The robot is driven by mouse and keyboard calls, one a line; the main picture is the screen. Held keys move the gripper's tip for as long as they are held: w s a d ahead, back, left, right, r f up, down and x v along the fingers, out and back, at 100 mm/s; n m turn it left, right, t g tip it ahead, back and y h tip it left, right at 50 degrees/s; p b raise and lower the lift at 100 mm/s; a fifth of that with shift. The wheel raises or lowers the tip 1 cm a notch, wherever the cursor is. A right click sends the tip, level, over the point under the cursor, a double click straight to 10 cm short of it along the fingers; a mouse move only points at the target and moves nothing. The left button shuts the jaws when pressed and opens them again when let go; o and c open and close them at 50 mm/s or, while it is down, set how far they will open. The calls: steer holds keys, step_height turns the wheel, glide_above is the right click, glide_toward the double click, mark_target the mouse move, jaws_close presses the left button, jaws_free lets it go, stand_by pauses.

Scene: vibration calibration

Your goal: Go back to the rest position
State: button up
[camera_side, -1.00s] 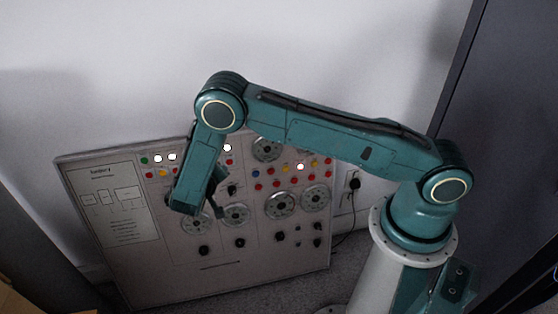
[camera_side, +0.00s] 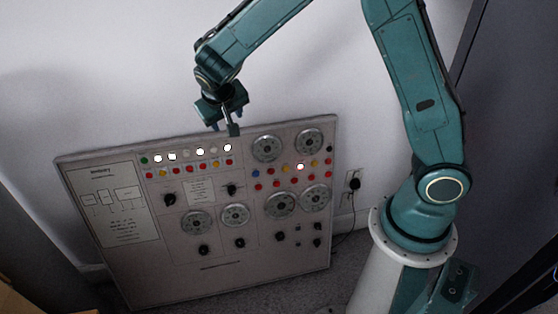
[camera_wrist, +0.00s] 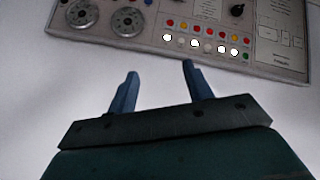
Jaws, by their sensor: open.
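My gripper (camera_side: 226,126) is raised just above the top edge of the control panel (camera_side: 220,266) in the side view, pointing down and apart from the panel as far as I can tell. In the wrist view, its two blue fingers (camera_wrist: 158,80) stand apart with nothing between them. The panel shows beyond the fingertips there (camera_wrist: 150,46), upside down. It carries dials, knobs, coloured buttons and several lit white lamps.
The panel leans near a pale wall (camera_side: 100,60). A wall socket with a black plug (camera_side: 354,184) and cable is right of it. A dark cabinet-like surface (camera_side: 510,120) stands at the right.

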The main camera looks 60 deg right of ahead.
steer(key=s+r+n+y, duration=0.1)
steer(key=s+r, duration=0.3)
steer(key=s, duration=0.5)
steer(key=s+a+r+n+t+y, duration=0.1)
steer(key=s+r, duration=0.4)
steer(key=s, duration=0.5)
steer(key=s+r+n+y, duration=0.2)
steer(key=s+r, duration=0.3)
steer(key=s, duration=0.5)
steer(key=shift+s+a+n+t+y, duration=0.15)
steer(key=shift+a+n+t+y, duration=0.2)
steer(key=shift+y, duration=0.45)
